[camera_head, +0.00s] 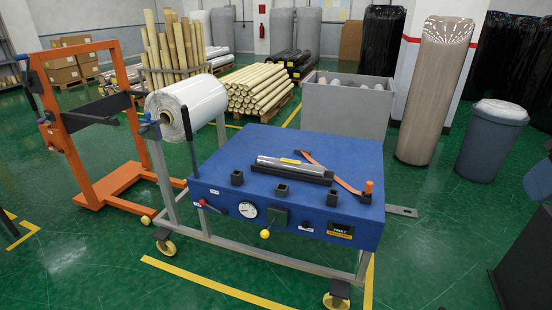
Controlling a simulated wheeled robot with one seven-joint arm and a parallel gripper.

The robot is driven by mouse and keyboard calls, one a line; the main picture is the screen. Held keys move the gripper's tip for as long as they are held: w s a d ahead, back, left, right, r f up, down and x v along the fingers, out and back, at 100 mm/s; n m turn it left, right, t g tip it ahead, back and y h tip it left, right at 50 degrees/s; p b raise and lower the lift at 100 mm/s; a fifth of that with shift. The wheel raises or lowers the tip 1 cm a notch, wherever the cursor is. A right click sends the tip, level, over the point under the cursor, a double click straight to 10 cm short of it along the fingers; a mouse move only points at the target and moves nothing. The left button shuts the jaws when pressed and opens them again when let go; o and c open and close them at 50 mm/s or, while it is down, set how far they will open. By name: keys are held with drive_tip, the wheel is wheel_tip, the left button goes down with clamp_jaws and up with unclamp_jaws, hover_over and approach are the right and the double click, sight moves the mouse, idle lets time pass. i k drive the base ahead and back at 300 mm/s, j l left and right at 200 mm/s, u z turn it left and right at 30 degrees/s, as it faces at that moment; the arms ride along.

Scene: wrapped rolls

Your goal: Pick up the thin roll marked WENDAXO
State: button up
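A thin silvery roll (308,167) with a small yellow label lies level on a dark cradle on the blue top of a wheeled table (225,167). The print on the label is too small to read, so I cannot confirm the name WENDAXO. My gripper is not clearly in view. Dark shapes at the right edge may be parts of my own arm, and no fingertips show there.
A large white roll (200,100) hangs at the table's left. An orange frame (85,120) stands left, a grey bin (345,110) behind, a tall wrapped roll (435,95) right. Green floor is open in front.

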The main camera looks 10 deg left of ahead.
sight(294, 167)
drive_tip(key=i+j, duration=0.15)
drive_tip(key=j, duration=0.2)
drive_tip(key=i+j+z, duration=0.1)
drive_tip(key=j, duration=0.25)
drive_tip(key=i+j, duration=0.25)
drive_tip(key=j, duration=0.15)
drive_tip(key=i+j, duration=0.15)
drive_tip(key=j, duration=0.2)
drive_tip(key=i+j+z, duration=0.1)
drive_tip(key=j, duration=0.3)
drive_tip(key=i+j, duration=0.2)
drive_tip(key=j, duration=0.15)
drive_tip(key=i+j+z, duration=0.25)
drive_tip(key=i+j, duration=0.85)
